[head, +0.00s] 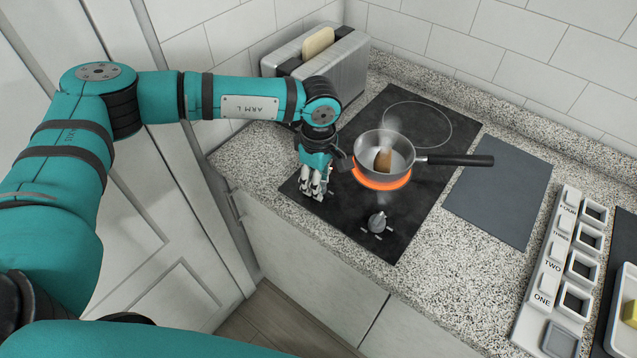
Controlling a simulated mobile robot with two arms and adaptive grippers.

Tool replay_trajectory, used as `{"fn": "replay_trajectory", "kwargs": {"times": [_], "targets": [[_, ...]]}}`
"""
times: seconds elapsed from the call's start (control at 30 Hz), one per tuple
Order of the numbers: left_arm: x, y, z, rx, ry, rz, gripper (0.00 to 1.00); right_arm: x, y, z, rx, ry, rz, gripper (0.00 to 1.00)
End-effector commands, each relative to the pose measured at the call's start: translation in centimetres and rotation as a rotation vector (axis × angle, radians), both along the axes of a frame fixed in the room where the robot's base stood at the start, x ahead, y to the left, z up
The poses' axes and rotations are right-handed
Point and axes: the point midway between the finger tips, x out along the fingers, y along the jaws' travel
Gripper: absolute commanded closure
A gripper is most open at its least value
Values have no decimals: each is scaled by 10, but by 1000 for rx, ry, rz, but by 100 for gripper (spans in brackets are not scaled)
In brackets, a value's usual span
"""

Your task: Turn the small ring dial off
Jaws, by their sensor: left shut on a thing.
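My left gripper (318,192) points down at the front left of the black cooktop (340,218). It is shut on a dial, which its fingers mostly hide. A second dial (377,222), a dark knob with light marks around it, stands to the right on the cooktop, apart from the gripper. The front cooking ring (381,180) glows orange under a steel saucepan (384,145). The rear ring (417,126) is a dark circle with no glow. My right gripper is out of view.
The pan holds a brown piece and gives off faint steam; its black handle (455,160) sticks out to the right. A toaster (330,60) with bread stands behind my left arm. A grey mat (499,190) and a numbered block (552,262) with square frames lie to the right.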

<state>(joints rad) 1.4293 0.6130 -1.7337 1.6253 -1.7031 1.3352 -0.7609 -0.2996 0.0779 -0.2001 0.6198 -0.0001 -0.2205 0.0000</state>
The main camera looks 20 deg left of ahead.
Motion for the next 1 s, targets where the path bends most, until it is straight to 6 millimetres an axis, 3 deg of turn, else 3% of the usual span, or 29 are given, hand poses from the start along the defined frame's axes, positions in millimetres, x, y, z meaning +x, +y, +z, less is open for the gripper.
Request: {"fn": "replay_trajectory", "kwargs": {"times": [0.5,1.0], "targets": [[0,0,-5,-2,-2,477,99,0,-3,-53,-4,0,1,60],[0,0,-2,-1,-2,898,99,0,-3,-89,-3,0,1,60]]}}
